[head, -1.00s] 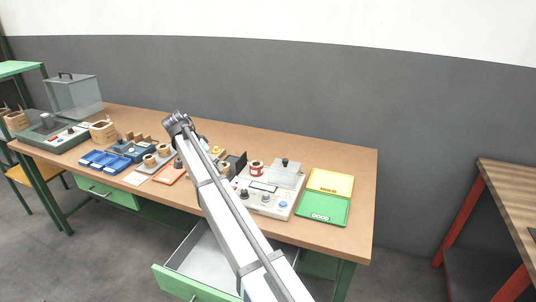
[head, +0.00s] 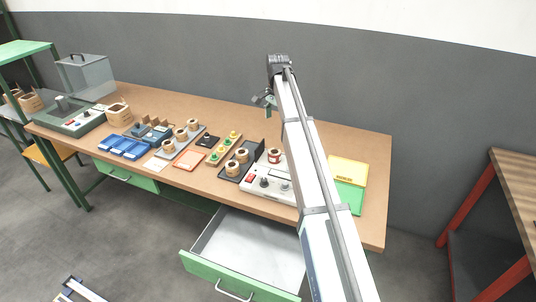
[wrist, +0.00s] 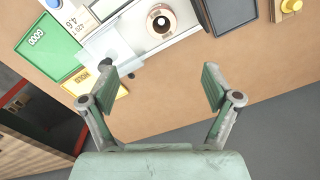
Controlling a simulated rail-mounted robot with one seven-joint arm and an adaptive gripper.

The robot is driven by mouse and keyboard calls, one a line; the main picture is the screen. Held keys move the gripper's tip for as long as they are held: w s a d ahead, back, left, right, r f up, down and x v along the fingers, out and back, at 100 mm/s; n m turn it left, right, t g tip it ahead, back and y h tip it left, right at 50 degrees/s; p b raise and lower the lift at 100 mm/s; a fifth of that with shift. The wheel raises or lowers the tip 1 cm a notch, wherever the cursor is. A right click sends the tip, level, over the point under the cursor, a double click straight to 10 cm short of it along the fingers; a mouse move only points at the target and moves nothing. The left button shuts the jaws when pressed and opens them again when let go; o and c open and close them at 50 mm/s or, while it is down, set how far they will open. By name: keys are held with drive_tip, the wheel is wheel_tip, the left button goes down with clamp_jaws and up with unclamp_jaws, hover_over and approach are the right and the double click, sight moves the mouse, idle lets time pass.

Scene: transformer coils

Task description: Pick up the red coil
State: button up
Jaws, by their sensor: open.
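The red coil (head: 274,155) stands upright on the back part of the white test device (head: 262,181), with pale flanges and a red winding. In the wrist view it shows from above near the top centre as a pale ring with a dark hole (wrist: 161,20). My gripper (wrist: 158,84) is open and empty, with its two fingers spread wide. The coil lies beyond the fingertips in the wrist view, not between them. In the head view my gripper (head: 266,102) hangs in the air above the back of the bench, and my arm hides part of the device.
A clear cover (wrist: 108,45) stands beside the coil on the device. A yellow tray (head: 348,171) and a green tray (head: 350,197) lie to its right. Several copper coils (head: 237,163) stand to the left. An open drawer (head: 250,245) juts out below the bench.

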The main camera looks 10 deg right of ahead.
drive_tip(key=p, duration=0.4)
approach(274, 156)
drive_tip(key=w+f, duration=0.1)
drive_tip(key=f, duration=0.1)
drive_tip(key=w+f, duration=0.1)
drive_tip(key=f, duration=0.1)
drive_tip(key=w+f, duration=0.1)
drive_tip(key=f, duration=0.1)
drive_tip(key=shift+d, duration=0.3)
drive_tip(key=shift+s+d+f+p, duration=0.1)
drive_tip(key=shift+f+p, duration=0.9)
drive_tip(key=shift+f, duration=1.7)
drive_tip(key=c, duration=1.4)
